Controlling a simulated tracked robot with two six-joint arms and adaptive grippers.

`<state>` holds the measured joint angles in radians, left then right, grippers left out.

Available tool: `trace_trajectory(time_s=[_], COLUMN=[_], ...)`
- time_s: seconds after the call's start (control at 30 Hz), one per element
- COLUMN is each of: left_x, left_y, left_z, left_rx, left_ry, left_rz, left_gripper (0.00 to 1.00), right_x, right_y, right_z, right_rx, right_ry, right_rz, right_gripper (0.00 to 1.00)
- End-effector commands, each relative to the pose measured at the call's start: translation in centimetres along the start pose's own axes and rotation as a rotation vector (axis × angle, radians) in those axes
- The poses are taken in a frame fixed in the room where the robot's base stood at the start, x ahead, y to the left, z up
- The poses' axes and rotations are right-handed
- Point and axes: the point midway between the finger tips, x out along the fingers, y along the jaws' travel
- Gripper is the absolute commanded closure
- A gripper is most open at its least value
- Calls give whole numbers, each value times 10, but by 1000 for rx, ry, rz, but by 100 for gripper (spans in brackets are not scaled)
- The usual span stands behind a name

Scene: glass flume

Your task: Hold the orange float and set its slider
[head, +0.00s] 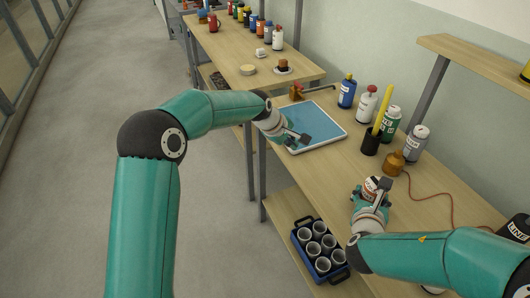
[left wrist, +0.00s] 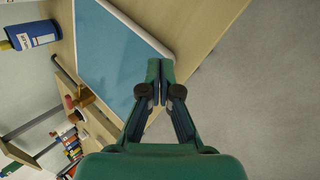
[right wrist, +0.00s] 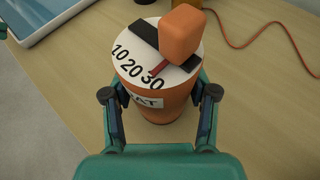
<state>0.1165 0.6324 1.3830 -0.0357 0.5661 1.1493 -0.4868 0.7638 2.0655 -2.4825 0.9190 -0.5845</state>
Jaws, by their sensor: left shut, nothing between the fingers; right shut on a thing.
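The orange float (right wrist: 176,102) is a round orange body with a white top marked 10, 20, 30 and a partly hidden label ending in "AT". Its orange slider knob (right wrist: 182,32) sits over a black slot in the top, with a red pointer close to the 30. My right gripper (right wrist: 160,100) is shut around the float's sides; it also shows in the head view (head: 376,188). I cannot tell whether the float touches the table. My left gripper (left wrist: 160,75) is shut and empty, over the blue tray's edge, well away from the float; in the head view it is here (head: 298,138).
The blue tray (head: 316,122) with a white rim lies on the wooden table. Several bottles and a black holder (head: 371,144) with a yellow stick stand along the back. An orange cable (head: 440,196) runs right of the float. A blue crate of cups (head: 302,262) is below.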

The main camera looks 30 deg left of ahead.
Motion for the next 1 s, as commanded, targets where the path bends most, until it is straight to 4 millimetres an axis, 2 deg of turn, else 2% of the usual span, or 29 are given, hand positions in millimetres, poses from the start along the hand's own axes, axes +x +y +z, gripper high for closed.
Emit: trace_trajectory(time_s=[0.2, 0.4, 0.6, 0.93, 0.97, 1.0], left_x=[5, 11, 13, 14, 14, 14], left_y=[-26, -49, -61, -64, -64, -64], left_z=[-37, -58, -69, -70, -70, -70], left_rx=[95, 180, 227, 238, 238, 238], left_ry=[66, 114, 141, 147, 146, 146], left_rz=[40, 57, 64, 65, 65, 65], left_gripper=[100, 100, 100, 100, 100, 100], right_x=[0, 0, 0, 0, 0, 0], right_y=[0, 0, 0, 0, 0, 0], right_z=[-1, -1, -1, -1, -1, -1], right_rx=[0, 0, 0, 0, 0, 0], right_ry=[2, 2, 1, 1, 1, 1], right_rz=[0, 0, 0, 0, 0, 0], right_gripper=[82, 82, 82, 82, 40, 34])
